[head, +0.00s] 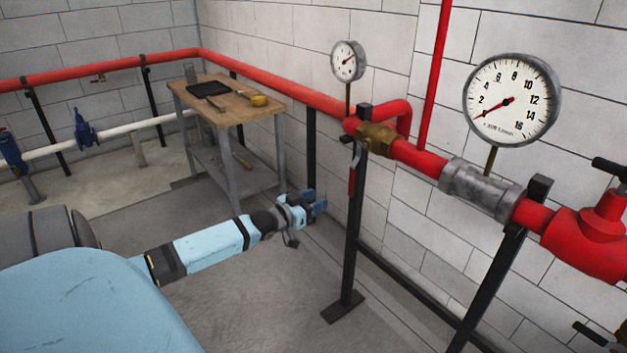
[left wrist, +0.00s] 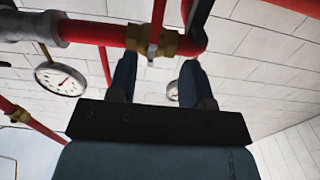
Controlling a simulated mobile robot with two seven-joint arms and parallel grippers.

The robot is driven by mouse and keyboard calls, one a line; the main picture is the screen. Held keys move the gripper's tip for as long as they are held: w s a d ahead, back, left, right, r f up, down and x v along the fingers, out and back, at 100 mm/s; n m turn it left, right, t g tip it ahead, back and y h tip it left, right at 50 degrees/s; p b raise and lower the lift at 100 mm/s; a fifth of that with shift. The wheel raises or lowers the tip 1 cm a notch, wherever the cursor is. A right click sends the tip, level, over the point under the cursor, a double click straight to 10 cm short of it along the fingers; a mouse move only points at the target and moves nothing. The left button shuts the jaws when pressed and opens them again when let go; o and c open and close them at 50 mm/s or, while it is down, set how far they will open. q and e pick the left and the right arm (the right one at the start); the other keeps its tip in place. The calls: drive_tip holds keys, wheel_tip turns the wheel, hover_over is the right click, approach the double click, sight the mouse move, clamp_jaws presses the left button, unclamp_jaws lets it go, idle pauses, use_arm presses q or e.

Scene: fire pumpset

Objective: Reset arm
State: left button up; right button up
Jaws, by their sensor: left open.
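My left arm (head: 210,246) is light blue and reaches in from the left of the head view, stretched out low over the grey floor. My left gripper (head: 315,202) is at its end, in front of the wall, to the left of a black pipe stand. In the left wrist view the two dark blue fingers of my left gripper (left wrist: 158,64) stand apart with nothing held between them. Behind them in that view is a brass fitting (left wrist: 152,41) on the red pipe. My right gripper is not in view.
A red pipe (head: 270,84) runs along the walls with gauges (head: 347,61) and a large gauge (head: 511,100) above it. A black stand (head: 350,230) supports it. A workbench (head: 228,102) with tools stands farther back. Floor (head: 250,300) near the arm is clear.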

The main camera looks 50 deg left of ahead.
use_arm(q)
drive_tip(key=shift+s, duration=0.1)
idle(0.5)
drive_tip(key=s+d+f+g+h, duration=0.1)
drive_tip(key=s+d+f+g, duration=0.1)
drive_tip(key=s+d+f, duration=0.6)
drive_tip(key=s+d+f+m+g, duration=0.1)
drive_tip(key=s+d+f+g, duration=0.2)
drive_tip(key=d, duration=0.9)
drive_tip(key=s+d+f+g+h, duration=0.1)
drive_tip(key=s+d+f, duration=0.5)
drive_tip(key=d, duration=0.4)
drive_tip(key=s+d+r+g, duration=0.1)
drive_tip(key=s+d, duration=0.6)
drive_tip(key=d, duration=0.1)
wheel_tip(320, 180, up, 16)
drive_tip(key=a+p, duration=0.1)
drive_tip(key=p, duration=1.8)
drive_tip(key=shift+s+f+m+p, duration=0.15)
drive_tip(key=shift+s+m+p, duration=0.25)
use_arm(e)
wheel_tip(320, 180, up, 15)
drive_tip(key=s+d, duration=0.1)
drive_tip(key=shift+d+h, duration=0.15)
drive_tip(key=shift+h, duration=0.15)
use_arm(q)
drive_tip(key=shift+a, duration=0.1)
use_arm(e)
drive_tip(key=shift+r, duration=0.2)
